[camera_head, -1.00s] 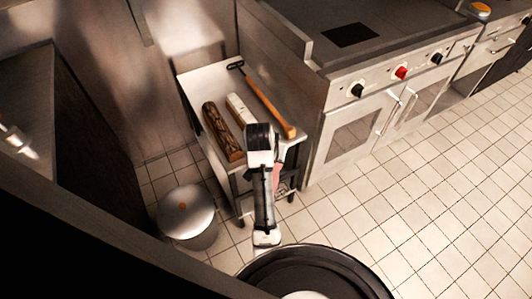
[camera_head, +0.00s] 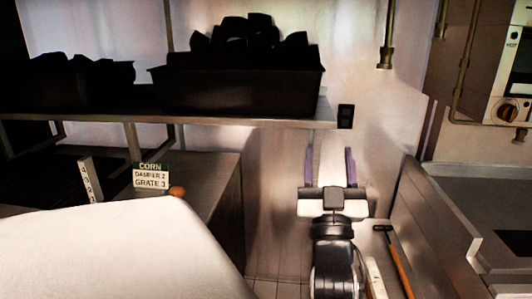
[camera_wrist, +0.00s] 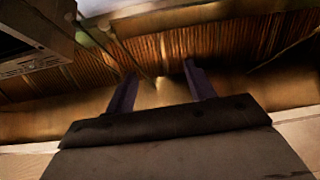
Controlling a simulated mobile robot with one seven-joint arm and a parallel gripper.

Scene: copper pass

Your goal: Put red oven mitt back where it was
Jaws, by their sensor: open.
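No red oven mitt can be made out in either current view. My gripper (camera_head: 330,168) is raised in front of the pale metal wall in the head view, its two purple fingers apart and pointing up. In the wrist view my gripper (camera_wrist: 161,72) shows both fingers apart with nothing between them, against a brown ribbed surface.
A shelf (camera_head: 225,118) at upper left holds a dark bin (camera_head: 235,90) heaped with black lumps. Below it, a sign (camera_head: 151,177) stands on a counter (camera_head: 215,178). A tool with an orange handle (camera_head: 400,268) lies at lower right, beside a metal side panel (camera_head: 432,220).

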